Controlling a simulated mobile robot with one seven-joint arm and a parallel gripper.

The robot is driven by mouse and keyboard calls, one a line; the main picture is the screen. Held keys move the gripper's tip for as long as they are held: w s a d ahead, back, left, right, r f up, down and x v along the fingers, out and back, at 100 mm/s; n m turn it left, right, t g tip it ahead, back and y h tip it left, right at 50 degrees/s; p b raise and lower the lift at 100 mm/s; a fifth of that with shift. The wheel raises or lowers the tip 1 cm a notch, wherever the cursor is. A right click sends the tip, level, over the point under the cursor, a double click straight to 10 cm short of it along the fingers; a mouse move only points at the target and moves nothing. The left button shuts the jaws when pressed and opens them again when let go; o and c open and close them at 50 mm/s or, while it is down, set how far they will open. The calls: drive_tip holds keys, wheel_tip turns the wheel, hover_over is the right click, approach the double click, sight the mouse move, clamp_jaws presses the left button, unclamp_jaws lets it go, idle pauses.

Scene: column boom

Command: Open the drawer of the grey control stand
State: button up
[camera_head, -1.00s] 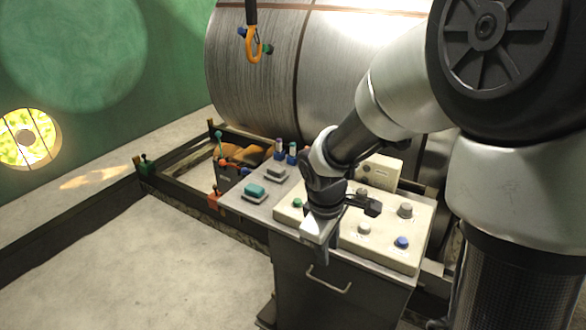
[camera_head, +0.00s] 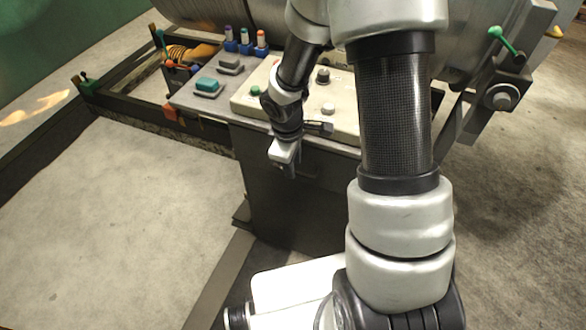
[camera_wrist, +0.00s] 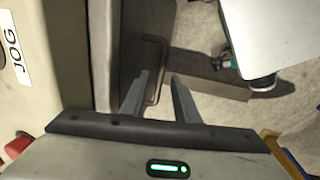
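The grey control stand (camera_head: 285,205) stands in the middle of the head view, its dark front facing me. In the wrist view, the handle (camera_wrist: 158,88) shows as a thin curved bar between the two fingers. My gripper (camera_head: 286,168) hangs in front of the drawer front, just below the top's front edge. In the wrist view, my gripper (camera_wrist: 160,78) has its fingers apart, on either side of the handle. I cannot tell whether they touch it. The drawer looks shut.
A cream control panel (camera_head: 245,103) with knobs lies on the stand's top, close to my gripper. A teal button (camera_head: 207,84) and several small coloured levers sit there too. A large cable drum (camera_head: 195,10) is behind. The floor to the left (camera_head: 130,210) is clear.

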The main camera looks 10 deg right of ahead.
drive_tip(key=shift+w+f, duration=0.15)
drive_tip(key=shift+f, duration=0.5)
clamp_jaws()
